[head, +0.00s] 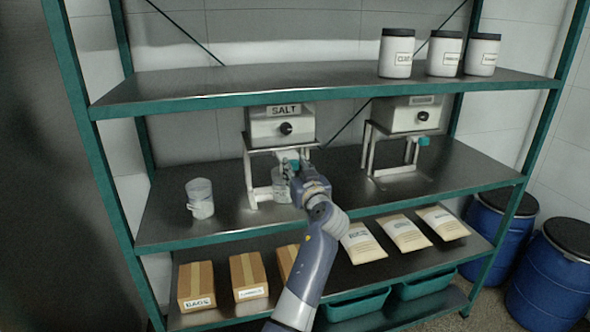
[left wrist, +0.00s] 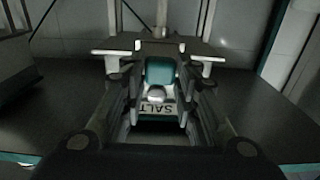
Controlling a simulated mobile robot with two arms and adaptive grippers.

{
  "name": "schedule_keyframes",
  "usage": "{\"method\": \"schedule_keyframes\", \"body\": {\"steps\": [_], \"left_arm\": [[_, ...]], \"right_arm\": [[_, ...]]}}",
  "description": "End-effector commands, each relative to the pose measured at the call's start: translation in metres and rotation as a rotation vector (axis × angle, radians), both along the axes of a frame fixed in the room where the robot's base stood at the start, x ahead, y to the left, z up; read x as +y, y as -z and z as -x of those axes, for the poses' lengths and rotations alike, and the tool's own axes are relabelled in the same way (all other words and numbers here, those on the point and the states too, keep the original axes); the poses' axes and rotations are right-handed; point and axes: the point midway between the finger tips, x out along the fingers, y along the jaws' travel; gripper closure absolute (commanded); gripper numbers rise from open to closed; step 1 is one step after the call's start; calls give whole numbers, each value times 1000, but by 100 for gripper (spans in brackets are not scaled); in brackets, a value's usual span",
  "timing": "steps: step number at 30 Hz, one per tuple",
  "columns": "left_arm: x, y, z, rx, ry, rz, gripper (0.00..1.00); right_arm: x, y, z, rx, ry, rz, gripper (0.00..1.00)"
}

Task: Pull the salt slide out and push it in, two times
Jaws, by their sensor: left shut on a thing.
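The salt dispenser (head: 281,126) is a grey box marked SALT with a black knob, on a white stand on the middle shelf. Its slide has a teal handle (head: 291,164) below the box, which also shows in the left wrist view (left wrist: 160,71). My left gripper (head: 289,170) is shut on this handle, its fingers on either side. A clear beaker (head: 281,187) stands below the slide, partly hidden by my gripper. How far out the slide is, I cannot tell. My right gripper is not in view.
A second dispenser (head: 406,115) with a teal handle (head: 423,141) stands to the right. Clear cups (head: 200,198) stand at the left of the middle shelf (head: 160,222). White jars (head: 444,54) are above; boxes (head: 248,277) and paper packets (head: 404,233) are below.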

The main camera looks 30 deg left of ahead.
Motion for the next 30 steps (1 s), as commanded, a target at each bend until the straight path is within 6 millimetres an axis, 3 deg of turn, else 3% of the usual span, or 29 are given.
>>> {"method": "schedule_keyframes", "body": {"steps": [5,6,8,9,20,30], "left_arm": [[-2,0,-1,1,5,-1,100],[-2,0,-1,1,5,-1,67],[-1,0,-1,1,5,-1,54],[-1,0,-1,1,4,-1,52],[-4,0,1,0,5,-1,52],[-42,1,33,1,5,1,52]], "right_arm": [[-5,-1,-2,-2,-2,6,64],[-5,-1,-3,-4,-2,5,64],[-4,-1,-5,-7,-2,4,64],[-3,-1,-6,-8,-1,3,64],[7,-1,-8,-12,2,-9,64],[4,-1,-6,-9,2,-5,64]]}}
